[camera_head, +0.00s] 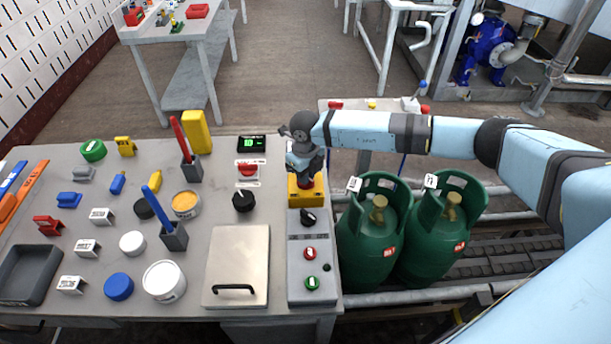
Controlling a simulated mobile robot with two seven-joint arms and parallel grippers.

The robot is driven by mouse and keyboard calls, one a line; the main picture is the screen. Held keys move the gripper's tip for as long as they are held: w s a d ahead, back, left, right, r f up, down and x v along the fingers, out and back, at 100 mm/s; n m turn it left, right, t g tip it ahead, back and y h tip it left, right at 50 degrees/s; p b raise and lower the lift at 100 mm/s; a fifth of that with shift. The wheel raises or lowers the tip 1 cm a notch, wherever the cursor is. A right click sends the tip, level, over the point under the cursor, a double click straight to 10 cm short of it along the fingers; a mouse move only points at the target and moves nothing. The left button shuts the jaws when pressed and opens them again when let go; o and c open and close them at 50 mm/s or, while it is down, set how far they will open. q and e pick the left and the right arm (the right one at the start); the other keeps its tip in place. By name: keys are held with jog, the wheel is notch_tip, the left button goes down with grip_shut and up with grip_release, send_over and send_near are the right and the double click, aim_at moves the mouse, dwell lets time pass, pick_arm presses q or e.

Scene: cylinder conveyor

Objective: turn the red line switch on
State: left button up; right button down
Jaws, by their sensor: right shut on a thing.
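My right gripper (305,163) points down over a yellow box (306,199) at the top of the grey control panel. It is shut on a red part (305,181) on that box; the fingers hide most of it, so I cannot tell its turn position. A red lever (180,137) stands tilted in a grey holder to the left. A red knob (247,170) sits on a white plate left of the gripper. I cannot tell from labels which red control is the line switch. My left gripper is out of view.
The grey panel (295,240) below has a black knob, a red button and a green button. Two green gas cylinders (372,238) stand close on its right, by the conveyor.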

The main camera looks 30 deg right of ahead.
dwell(0.4)
jog(key=c, duration=1.1)
grip_release()
notch_tip(320, 180, up, 14)
jog(key=shift+f+b, duration=0.1)
jog(key=shift+b, duration=0.45)
